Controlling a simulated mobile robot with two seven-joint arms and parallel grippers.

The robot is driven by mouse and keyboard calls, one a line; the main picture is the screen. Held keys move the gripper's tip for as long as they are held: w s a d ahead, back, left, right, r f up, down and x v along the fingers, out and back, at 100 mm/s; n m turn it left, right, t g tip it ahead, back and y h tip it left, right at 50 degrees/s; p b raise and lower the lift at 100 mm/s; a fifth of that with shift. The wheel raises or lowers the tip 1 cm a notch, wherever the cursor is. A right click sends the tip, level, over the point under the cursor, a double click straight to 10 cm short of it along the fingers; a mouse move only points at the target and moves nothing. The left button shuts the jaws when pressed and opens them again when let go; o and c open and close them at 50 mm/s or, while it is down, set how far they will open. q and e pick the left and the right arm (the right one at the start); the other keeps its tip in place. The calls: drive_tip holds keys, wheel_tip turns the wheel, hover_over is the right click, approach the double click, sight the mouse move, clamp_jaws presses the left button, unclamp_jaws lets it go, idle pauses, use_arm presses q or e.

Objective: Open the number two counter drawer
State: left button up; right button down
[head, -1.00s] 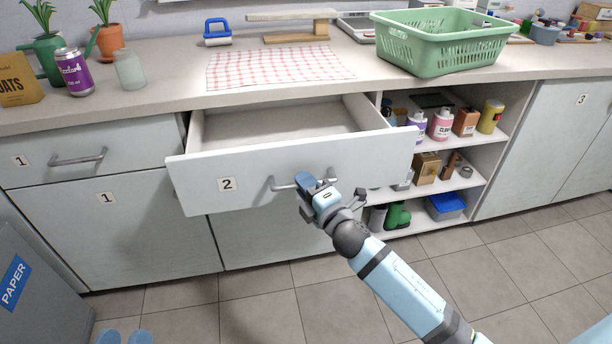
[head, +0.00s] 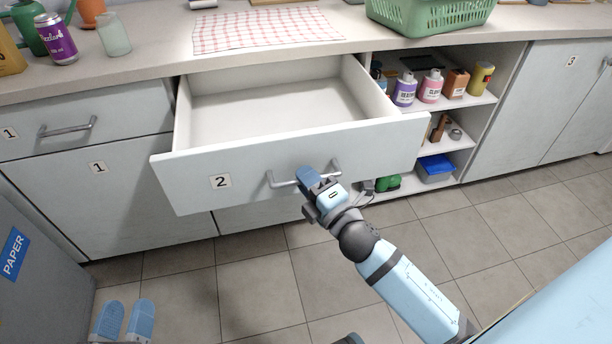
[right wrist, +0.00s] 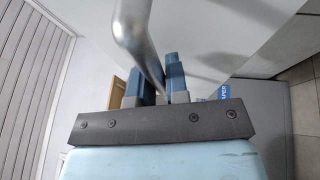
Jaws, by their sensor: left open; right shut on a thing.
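The number two drawer (head: 221,181) is pulled well out from under the counter, and its inside (head: 270,105) looks empty. Its front carries a "2" label and a grey bar handle (head: 337,166). My right gripper (head: 310,180) is shut on this handle at the front of the drawer. In the right wrist view the metal handle (right wrist: 133,30) passes between the two blue fingers (right wrist: 160,82).
Drawer one (head: 85,140) is closed at the left. Open shelves (head: 462,108) with bottles and boxes stand at the right. The tiled floor (head: 255,265) before the drawer is mostly clear.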

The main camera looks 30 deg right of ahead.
drive_tip(key=c, duration=1.1)
unclamp_jaws()
drive_tip(key=shift+s+f, duration=0.1)
drive_tip(key=shift+s, duration=0.15)
use_arm(q)
drive_tip(key=f+b, duration=0.1)
drive_tip(key=b, duration=0.1)
drive_tip(key=d+h+b, duration=0.1)
drive_tip(key=b, duration=0.2)
drive_tip(key=shift+w+d+f+m, duration=0.1)
drive_tip(key=shift+d+f+m, duration=0.1)
drive_tip(key=shift+f+m, duration=0.15)
use_arm(e)
drive_tip(key=v, duration=1.3)
drive_tip(key=shift+s+d, duration=0.1)
drive_tip(key=shift+s, duration=0.1)
